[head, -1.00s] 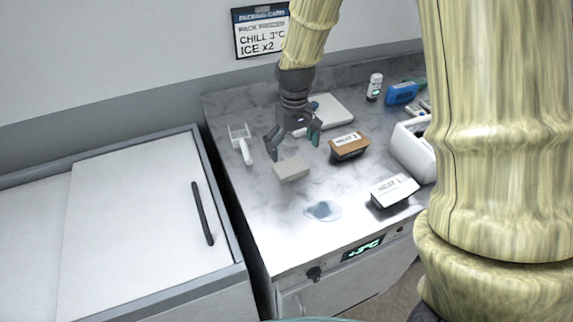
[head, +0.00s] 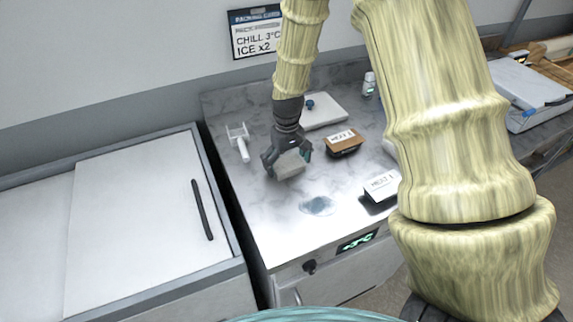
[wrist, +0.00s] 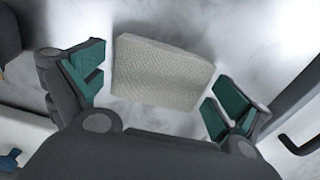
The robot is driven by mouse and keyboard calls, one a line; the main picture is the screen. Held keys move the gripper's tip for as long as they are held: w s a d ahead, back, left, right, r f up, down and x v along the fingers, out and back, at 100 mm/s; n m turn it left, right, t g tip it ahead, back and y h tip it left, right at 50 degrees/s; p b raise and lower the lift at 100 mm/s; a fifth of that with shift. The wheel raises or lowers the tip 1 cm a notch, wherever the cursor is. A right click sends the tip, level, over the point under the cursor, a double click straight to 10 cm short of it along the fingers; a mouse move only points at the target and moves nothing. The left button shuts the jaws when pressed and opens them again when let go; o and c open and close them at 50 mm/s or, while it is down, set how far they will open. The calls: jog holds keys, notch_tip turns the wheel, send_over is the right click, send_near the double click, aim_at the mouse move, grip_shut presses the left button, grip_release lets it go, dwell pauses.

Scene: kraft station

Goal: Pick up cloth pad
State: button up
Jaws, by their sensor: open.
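The cloth pad (head: 290,164) is a small pale grey-beige block lying on the marbled counter. In the wrist view the cloth pad (wrist: 160,70) shows a woven texture and lies slightly tilted between my fingertips. My gripper (head: 287,160) is low over the pad and open. In the wrist view my gripper (wrist: 157,88) has one teal-padded finger on each side of the pad, with a small gap at the left and a gap at the right. Part of the pad is hidden behind my gripper in the head view.
A blue-grey wet spot (head: 318,205) lies in front of the pad. A brown-topped tray (head: 345,141) and a white-labelled tray (head: 381,187) stand to the right. A white-handled tool (head: 240,143) lies left, and a white board (head: 325,112) behind.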

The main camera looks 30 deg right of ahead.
aim_at(288, 165)
jog(key=shift+s, duration=0.25)
jog(key=shift+w, duration=0.1)
jog(key=shift+c, duration=0.4)
jog(key=c, duration=0.7)
jog(key=shift+o, duration=0.2)
jog(key=shift+r, duration=0.1)
jog(key=shift+r+b, duration=0.75)
jog(key=shift+r, duration=0.9)
jog(key=s+d+b, duration=0.1)
jog(key=s, duration=0.4)
jog(key=s+d+r+b, duration=0.1)
jog(key=s, duration=0.4)
jog(key=s+d+b, duration=0.1)
jog(key=s+b, duration=0.1)
jog(key=s, duration=0.3)
jog(key=shift+s+d+r, duration=0.1)
jog(key=shift+s+r, duration=0.15)
jog(key=shift+s, duration=0.1)
